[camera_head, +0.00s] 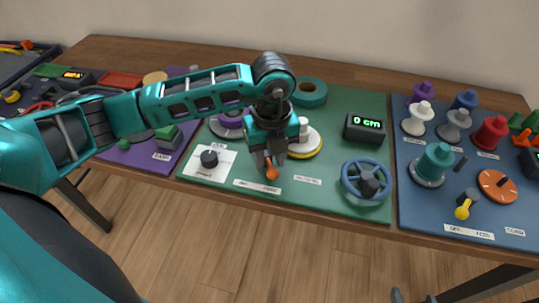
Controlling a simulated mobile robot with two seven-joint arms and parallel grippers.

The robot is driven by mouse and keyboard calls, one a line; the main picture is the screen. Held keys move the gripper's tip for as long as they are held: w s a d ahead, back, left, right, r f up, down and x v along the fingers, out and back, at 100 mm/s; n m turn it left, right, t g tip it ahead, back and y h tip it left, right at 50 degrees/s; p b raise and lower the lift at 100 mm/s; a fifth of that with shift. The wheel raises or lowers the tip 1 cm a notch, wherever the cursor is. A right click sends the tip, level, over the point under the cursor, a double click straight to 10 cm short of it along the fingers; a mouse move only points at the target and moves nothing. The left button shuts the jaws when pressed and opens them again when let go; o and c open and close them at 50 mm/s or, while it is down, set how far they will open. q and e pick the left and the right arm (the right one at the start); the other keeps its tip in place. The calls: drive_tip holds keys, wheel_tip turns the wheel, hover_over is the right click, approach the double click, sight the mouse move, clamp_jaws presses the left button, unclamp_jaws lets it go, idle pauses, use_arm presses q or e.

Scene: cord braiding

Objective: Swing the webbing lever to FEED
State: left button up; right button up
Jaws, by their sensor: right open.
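A lever with an orange knob (271,173) is at the front of the green board, just behind a white label strip (257,187) whose lettering is too small to read surely. I take it for the webbing lever. My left gripper (272,164) reaches down over it from the left, with its fingers at the knob. The gripper hides the lever's shaft and pivot, and I cannot tell whether the fingers grip the knob. My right gripper (414,298) shows only as two separated grey tips at the bottom edge, open, away from the boards.
The blue board at right holds several spools, an orange dial (497,186) and a yellow-knobbed lever (463,211).

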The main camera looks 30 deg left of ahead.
use_arm(q)
wheel_tip(320, 180, up, 13)
drive_tip(key=p, duration=0.1)
drive_tip(key=shift+w+d, duration=0.15)
idle(0.3)
drive_tip(key=shift+f, duration=0.1)
idle(0.4)
